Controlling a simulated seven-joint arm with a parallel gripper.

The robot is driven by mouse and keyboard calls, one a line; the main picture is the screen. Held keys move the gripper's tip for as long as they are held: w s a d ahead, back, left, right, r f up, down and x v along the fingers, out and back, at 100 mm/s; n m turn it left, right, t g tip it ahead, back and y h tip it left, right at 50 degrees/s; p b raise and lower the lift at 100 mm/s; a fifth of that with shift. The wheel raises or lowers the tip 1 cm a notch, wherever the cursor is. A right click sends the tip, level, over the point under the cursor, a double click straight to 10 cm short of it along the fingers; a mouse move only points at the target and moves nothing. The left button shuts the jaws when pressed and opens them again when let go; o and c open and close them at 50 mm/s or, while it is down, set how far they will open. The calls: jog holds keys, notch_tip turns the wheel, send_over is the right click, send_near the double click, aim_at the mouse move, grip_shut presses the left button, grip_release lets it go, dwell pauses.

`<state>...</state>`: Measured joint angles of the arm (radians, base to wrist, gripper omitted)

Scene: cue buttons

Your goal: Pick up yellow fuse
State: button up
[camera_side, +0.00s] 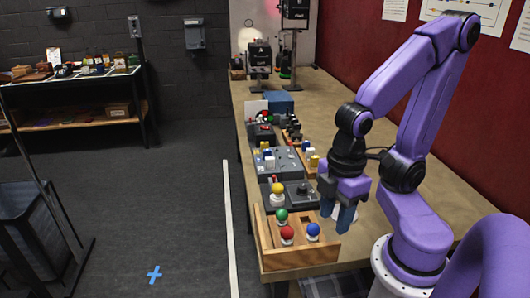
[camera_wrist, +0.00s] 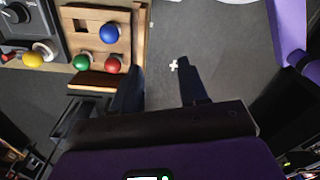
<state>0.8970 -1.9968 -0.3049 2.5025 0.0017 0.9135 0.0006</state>
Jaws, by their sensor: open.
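In the side view, small yellow pieces stand at the right edge of the grey panel; one yellow piece (camera_side: 314,161) is beside white ones. They are too small to tell which is the yellow fuse. A round yellow knob (camera_side: 277,188) on a white base stands nearer; it also shows in the wrist view (camera_wrist: 33,60). My gripper (camera_side: 337,214) points down, open and empty, near the right end of the wooden button box, nearer the camera than the yellow pieces.
The wooden box (camera_side: 265,242) holds green (camera_side: 281,215), red (camera_side: 287,232) and blue (camera_side: 313,229) round buttons. A dark box with a dial (camera_side: 302,189) stands behind it. The grey panel (camera_side: 268,163) is farther back. The table (camera_side: 375,225) is bare to the right.

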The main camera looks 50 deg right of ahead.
dwell(0.3)
jog(key=o, duration=0.4)
jog(key=shift+c, duration=0.2)
